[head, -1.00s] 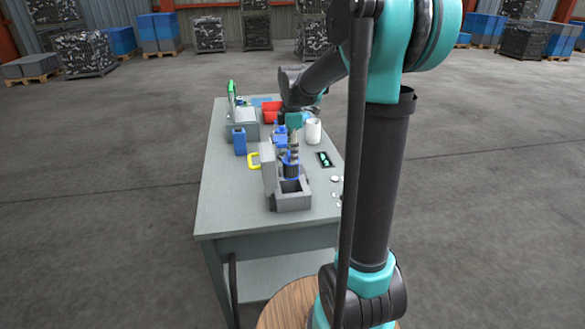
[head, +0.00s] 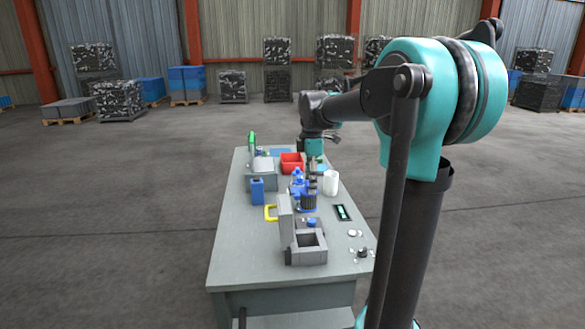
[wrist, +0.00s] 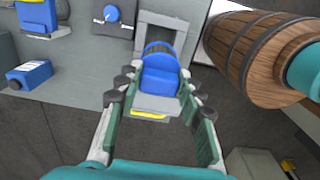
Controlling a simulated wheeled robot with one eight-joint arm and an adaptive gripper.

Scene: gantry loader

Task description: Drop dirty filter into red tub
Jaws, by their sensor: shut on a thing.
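My gripper (head: 312,184) points down over the table and is shut on the dirty filter (head: 309,201), a dark ribbed cylinder with blue parts. The filter is above and behind the open grey housing (head: 308,253) and clear of it. In the wrist view a blue piece (wrist: 160,78) with an arched top sits between my fingertips, over a grey block with a yellow strip. The red tub (head: 292,162) stands farther back on the table, behind and left of my gripper. Its inside is hardly visible.
A white cylinder (head: 331,183) stands just right of my gripper. A blue block (head: 257,190) and a yellow handle (head: 270,212) are on the left. A blue fixture (head: 297,184) stands behind the filter. A dark panel (head: 342,212) lies at the right edge. The table's front left is bare.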

